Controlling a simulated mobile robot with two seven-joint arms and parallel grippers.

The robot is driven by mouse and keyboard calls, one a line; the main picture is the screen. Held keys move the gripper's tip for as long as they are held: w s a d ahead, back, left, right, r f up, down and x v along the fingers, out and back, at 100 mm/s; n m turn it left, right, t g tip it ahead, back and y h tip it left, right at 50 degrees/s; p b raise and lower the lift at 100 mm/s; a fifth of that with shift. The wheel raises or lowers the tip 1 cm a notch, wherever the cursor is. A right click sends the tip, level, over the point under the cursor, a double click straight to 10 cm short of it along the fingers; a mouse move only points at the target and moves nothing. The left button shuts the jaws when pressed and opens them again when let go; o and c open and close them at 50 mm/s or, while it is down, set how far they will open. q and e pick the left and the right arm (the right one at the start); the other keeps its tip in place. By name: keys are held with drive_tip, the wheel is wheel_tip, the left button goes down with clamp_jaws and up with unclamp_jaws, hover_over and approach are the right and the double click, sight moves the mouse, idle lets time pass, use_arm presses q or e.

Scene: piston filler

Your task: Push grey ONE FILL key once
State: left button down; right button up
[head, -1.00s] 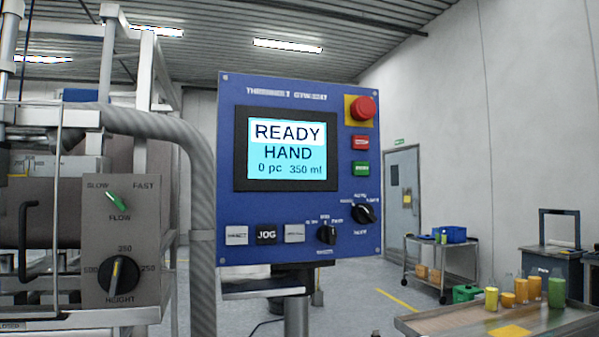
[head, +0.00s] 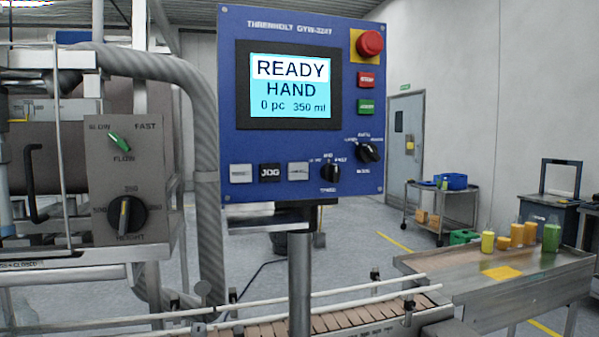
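The blue control panel (head: 225,100) stands upright on a grey post in the middle of the head view. Its screen (head: 290,85) reads READY, HAND, 0 pc, 350 ml. Along its lower left are a grey key (head: 241,173), a black JOG key (head: 270,172) and another grey key (head: 298,171). The lettering on both grey keys is too small to read, so I cannot tell which is ONE FILL. Neither of my grippers shows in the head view.
Right of the keys are two black selector knobs (head: 330,172) (head: 370,152). Above are a red emergency button (head: 369,43), a red key (head: 367,80) and a green key (head: 366,106). A conveyor (head: 320,322) runs below the panel. A metal table (head: 470,284) with bottles stands right.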

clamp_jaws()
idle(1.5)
